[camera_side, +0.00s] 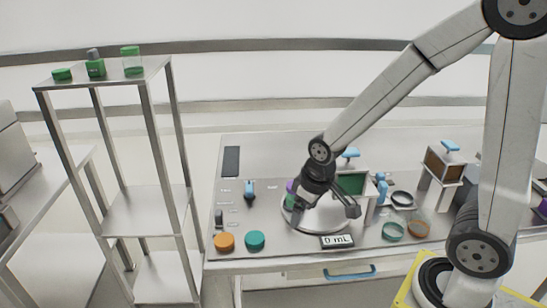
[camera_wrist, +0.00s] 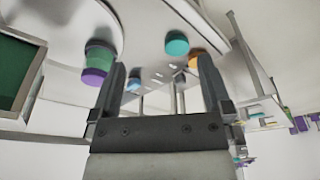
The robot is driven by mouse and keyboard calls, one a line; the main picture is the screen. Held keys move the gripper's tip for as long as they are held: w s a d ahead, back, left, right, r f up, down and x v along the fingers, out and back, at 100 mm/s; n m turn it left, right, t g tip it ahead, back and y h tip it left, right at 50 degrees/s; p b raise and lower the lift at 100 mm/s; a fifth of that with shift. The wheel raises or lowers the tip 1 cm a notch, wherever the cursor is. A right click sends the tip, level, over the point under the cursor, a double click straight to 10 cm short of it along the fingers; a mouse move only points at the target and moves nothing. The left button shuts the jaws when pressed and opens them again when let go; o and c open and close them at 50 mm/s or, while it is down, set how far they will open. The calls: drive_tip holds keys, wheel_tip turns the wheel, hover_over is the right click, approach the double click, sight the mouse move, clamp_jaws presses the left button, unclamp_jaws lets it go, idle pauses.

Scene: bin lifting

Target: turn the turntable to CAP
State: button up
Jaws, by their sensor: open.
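The turntable (camera_side: 322,224) is a pale round disc on the table, partly covered by my gripper. A small jar with purple and green bands (camera_side: 290,193) stands at its left side, half hidden by my gripper. In the wrist view the jar (camera_wrist: 99,62) is just left of the left finger, apart from the space between the fingers. My gripper (camera_side: 315,208) is low over the turntable, tilted; in the wrist view its fingers (camera_wrist: 160,80) are apart with nothing between them. I cannot tell whether it touches the disc. The labels are too small to read.
A "0 mL" display (camera_side: 337,241) sits in front of the turntable. A blue-handled lever (camera_side: 249,190) is to its left. Orange (camera_side: 224,242) and teal (camera_side: 255,240) caps lie front left. A green-fronted box (camera_side: 351,184) stands close behind right. A metal shelf (camera_side: 150,207) is at far left.

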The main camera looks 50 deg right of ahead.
drive_tip(key=w+d+n+g, duration=0.1)
drive_tip(key=w+d+n, duration=0.1)
drive_tip(key=w, duration=0.6)
drive_tip(key=w+d+n, duration=0.2)
drive_tip(key=w, duration=0.6)
drive_tip(key=n+g, duration=0.1)
drive_tip(key=n, duration=0.3)
hover_over(249, 186)
drive_tip(key=s, duration=0.1)
drive_tip(key=f, duration=0.4)
drive_tip(key=shift+a+f, duration=0.3)
drive_tip(key=shift+f, duration=0.05)
drive_tip(key=shift+w+d+f, duration=0.35)
drive_tip(key=shift+w, duration=0.15)
drive_tip(key=shift+f, duration=3.9)
drive_tip(key=shift+c, duration=0.2)
drive_tip(key=c, duration=0.9)
